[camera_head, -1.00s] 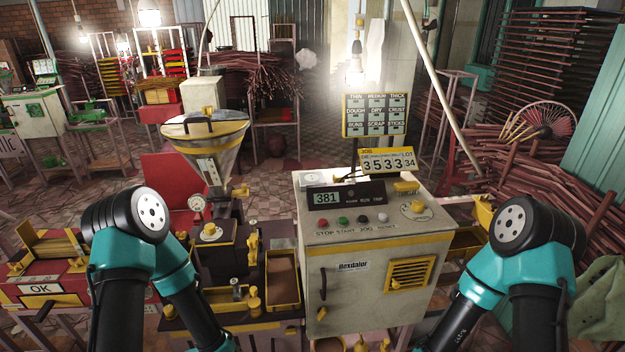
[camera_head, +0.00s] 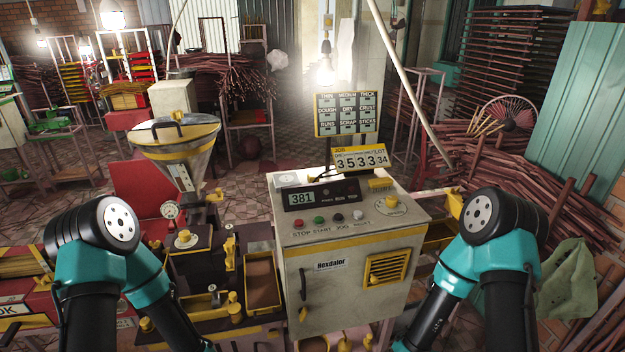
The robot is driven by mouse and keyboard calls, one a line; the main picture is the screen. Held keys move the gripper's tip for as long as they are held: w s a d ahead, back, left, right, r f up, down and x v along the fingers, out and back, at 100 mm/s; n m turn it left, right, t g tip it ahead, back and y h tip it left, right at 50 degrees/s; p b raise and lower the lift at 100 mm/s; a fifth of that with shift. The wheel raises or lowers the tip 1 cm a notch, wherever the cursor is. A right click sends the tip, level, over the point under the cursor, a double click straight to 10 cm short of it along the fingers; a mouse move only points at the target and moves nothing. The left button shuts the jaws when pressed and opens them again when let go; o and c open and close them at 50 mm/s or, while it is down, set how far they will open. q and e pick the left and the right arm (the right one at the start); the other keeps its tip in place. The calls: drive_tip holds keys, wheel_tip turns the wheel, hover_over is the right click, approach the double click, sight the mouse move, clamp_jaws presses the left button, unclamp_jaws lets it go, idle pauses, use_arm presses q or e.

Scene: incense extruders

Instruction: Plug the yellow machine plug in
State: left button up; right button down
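The machine is a cream control cabinet (camera_head: 335,295) with yellow trim, a lit display (camera_head: 302,198) reading 381, a row of coloured buttons and a vented yellow grille (camera_head: 388,267). The hopper part of the machine (camera_head: 185,155) stands to its left. I cannot make out a yellow plug or its socket for sure; small yellow parts show low at the cabinet's foot, partly cut off by the frame. Both of my arms reach down past the bottom edge, so neither gripper is in view.
An open brown tray (camera_head: 263,282) sits left of the cabinet. A red box (camera_head: 25,305) is at the far left. Bundled incense sticks (camera_head: 520,180) crowd the right, and a green cloth (camera_head: 566,283) hangs there. Tiled floor is open behind the machine.

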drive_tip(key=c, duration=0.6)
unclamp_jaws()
